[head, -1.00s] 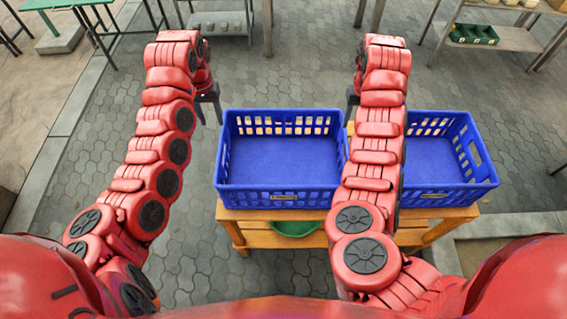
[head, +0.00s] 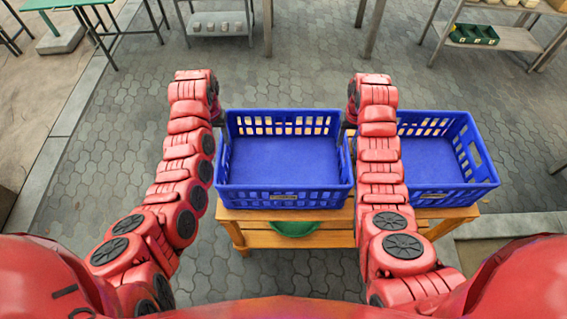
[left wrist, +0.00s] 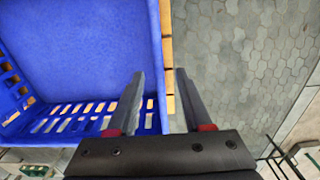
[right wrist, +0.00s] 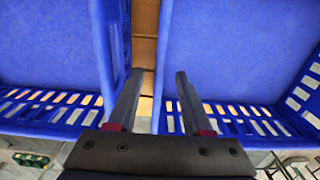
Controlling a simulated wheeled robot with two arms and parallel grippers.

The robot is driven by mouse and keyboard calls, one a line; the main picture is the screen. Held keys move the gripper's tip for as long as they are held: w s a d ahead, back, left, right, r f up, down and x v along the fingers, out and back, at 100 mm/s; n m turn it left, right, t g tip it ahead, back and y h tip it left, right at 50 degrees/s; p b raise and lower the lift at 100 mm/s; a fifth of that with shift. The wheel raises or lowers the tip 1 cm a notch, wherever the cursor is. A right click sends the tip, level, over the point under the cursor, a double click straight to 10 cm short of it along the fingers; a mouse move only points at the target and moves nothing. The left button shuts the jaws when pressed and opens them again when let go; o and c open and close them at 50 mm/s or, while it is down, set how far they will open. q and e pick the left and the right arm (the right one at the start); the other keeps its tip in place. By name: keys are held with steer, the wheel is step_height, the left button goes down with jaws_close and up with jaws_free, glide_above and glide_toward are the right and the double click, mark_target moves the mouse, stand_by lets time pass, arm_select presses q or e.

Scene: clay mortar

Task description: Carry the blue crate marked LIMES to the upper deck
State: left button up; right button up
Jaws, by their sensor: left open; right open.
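Two blue crates stand side by side on a wooden stand, a left crate (head: 283,160) and a right crate (head: 440,160). Each has a small front label that I cannot read, so I cannot tell which says LIMES. Both look empty. My left gripper (head: 218,115) is open at the left crate's left wall. In the left wrist view its fingers (left wrist: 160,75) appear on either side of that wall. My right gripper (head: 349,118) is open near the gap between the crates.
The wooden stand (head: 300,238) has a lower level with a green bowl (head: 293,228). A grey two-level rack (head: 490,40) at the back right holds a green box (head: 473,34). A grey shelf (head: 218,22) and a green table (head: 70,4) stand behind. Paving left of the stand is clear.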

mark_target(222, 151)
arm_select(q)
step_height(222, 151, down, 7)
steer(key=shift+f, duration=0.1)
arm_select(e)
step_height(222, 151, down, 7)
steer(key=shift+f, duration=0.1)
arm_select(q)
jaws_close()
arm_select(e)
jaws_close()
stand_by(1.0)
